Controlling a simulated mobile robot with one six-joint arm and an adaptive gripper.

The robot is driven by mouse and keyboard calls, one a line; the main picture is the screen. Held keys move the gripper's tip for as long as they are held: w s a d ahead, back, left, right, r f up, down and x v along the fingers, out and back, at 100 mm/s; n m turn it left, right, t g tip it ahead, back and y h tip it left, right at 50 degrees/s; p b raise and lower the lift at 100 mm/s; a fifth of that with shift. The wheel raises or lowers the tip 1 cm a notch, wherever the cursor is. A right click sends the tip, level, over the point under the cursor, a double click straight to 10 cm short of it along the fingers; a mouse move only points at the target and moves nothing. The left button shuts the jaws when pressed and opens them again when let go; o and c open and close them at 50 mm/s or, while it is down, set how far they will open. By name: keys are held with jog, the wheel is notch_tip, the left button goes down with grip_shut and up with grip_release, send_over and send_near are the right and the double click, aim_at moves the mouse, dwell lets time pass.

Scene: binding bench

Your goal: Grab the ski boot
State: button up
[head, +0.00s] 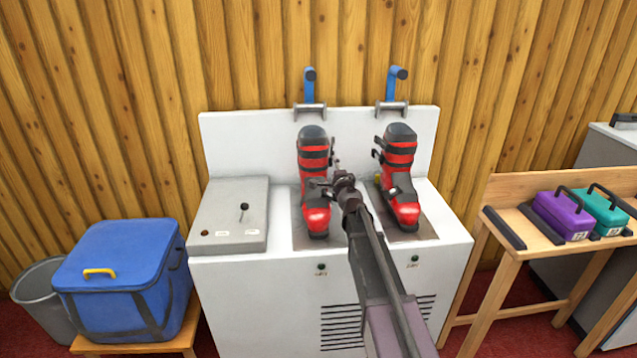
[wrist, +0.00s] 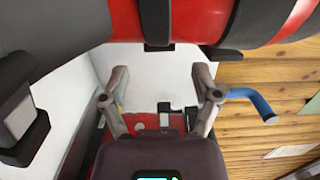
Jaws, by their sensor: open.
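Two red and black ski boots stand upright on the white bench machine, a left boot (head: 315,168) and a right boot (head: 399,165) in the head view. My gripper (head: 333,182) is between them, close to the right side of the left boot and partly over it. In the wrist view my gripper (wrist: 161,84) has its fingers spread, with nothing held between them. A red boot shaft with black straps (wrist: 190,18) crosses the top of that view, beyond the fingertips. I cannot tell whether a finger touches it.
Blue levers (head: 309,86) (head: 393,84) rise behind the boots. A grey control box (head: 228,215) sits on the left of the white bench (head: 225,300). A blue cooler bag (head: 115,285) and grey bin stand left; a wooden table (head: 505,195) with purple and teal cases stands right.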

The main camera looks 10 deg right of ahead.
aim_at(332, 163)
dwell(0.3)
jog(key=shift+w+a, duration=0.2)
jog(key=shift+w, duration=2.45)
grip_shut()
